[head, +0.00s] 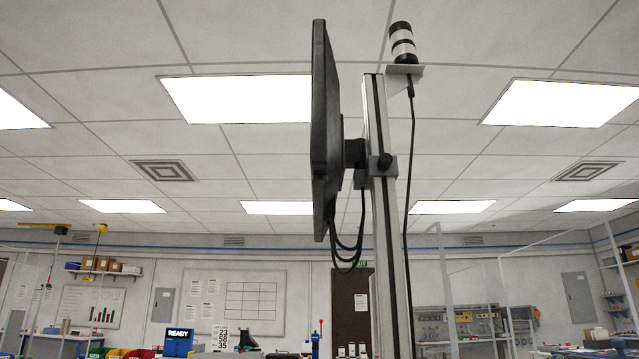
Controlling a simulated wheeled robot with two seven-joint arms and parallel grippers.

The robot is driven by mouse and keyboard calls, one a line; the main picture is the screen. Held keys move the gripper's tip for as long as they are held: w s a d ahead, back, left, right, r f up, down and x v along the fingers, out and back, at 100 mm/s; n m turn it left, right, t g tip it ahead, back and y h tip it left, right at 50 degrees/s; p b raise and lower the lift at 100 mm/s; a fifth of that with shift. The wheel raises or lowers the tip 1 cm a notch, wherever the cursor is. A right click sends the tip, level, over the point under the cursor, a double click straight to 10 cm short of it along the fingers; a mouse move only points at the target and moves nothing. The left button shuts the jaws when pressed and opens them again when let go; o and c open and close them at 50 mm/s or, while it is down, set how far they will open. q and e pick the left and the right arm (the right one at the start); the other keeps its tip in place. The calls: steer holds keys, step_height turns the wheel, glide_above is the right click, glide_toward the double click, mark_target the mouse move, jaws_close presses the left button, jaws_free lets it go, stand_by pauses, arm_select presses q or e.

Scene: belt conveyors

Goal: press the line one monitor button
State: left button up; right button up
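A black monitor (325,130) stands in the middle of the head view, seen almost edge-on. Its screen side faces left and its button cannot be made out. It hangs on a bracket (355,153) from a tall grey metal post (384,220). Black cables (347,255) loop below it. Neither of my grippers is in view.
A black-and-white stack light (403,43) sits on a plate atop the post, with a cable hanging down. Clear panels (547,275) with pale frames stand at the right. Whiteboards (233,302), a dark door (352,305) and a tool bench (463,325) are far behind.

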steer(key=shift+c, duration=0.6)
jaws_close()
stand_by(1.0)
